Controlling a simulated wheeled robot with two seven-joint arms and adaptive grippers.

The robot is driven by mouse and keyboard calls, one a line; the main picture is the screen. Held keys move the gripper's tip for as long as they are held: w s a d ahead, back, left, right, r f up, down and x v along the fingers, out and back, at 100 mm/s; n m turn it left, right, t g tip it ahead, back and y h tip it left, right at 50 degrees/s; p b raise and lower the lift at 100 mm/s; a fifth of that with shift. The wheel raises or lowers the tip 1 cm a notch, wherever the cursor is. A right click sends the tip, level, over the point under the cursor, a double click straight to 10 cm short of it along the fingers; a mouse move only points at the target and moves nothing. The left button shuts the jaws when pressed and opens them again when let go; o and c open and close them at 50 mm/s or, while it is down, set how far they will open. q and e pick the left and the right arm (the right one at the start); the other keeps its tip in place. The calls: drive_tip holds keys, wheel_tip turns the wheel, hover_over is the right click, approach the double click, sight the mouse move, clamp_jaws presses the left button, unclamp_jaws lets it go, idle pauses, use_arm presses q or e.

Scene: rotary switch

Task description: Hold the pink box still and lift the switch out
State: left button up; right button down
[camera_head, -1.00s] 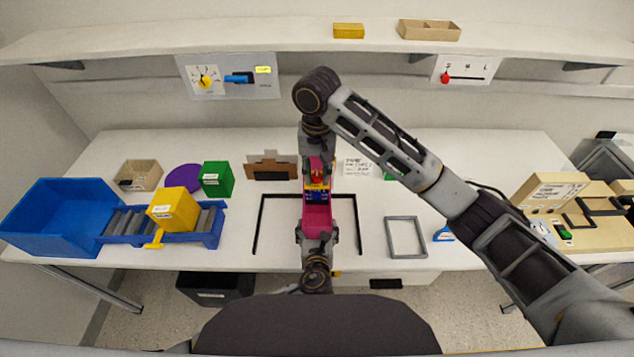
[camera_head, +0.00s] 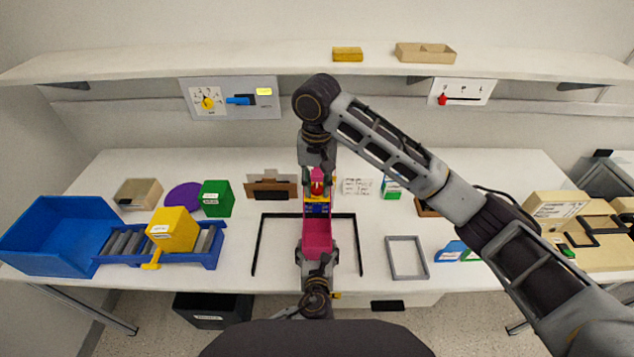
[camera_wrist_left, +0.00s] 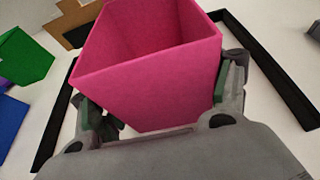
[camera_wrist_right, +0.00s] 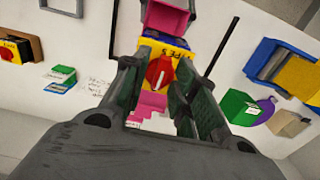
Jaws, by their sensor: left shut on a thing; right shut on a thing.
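The pink box (camera_head: 317,236) stands open-topped at the middle of the table. It fills the left wrist view (camera_wrist_left: 150,85), and the part of its inside that shows is empty. My left gripper (camera_head: 318,256) is shut on its near end, one finger on each side. The switch (camera_head: 318,208) has a yellow face, a red knob and a blue body, and sits at the box's far end. My right gripper (camera_head: 317,183) is shut on it; in the right wrist view the yellow face (camera_wrist_right: 147,48) and red knob lie between the fingers. Whether its underside clears the box is hidden.
A black frame (camera_head: 256,245) surrounds the box area. A brown holder (camera_head: 272,188) stands behind left, and a grey frame (camera_head: 407,258) lies right. A blue bin (camera_head: 60,238) and yellow cube (camera_head: 172,230) are left. A shelf (camera_head: 250,62) overhangs the back.

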use_arm(q)
drive_tip(key=o, duration=1.1)
drive_tip(key=shift+c, duration=0.2)
drive_tip(key=shift+r, duration=0.1)
wheel_tip(320, 180, up, 10)
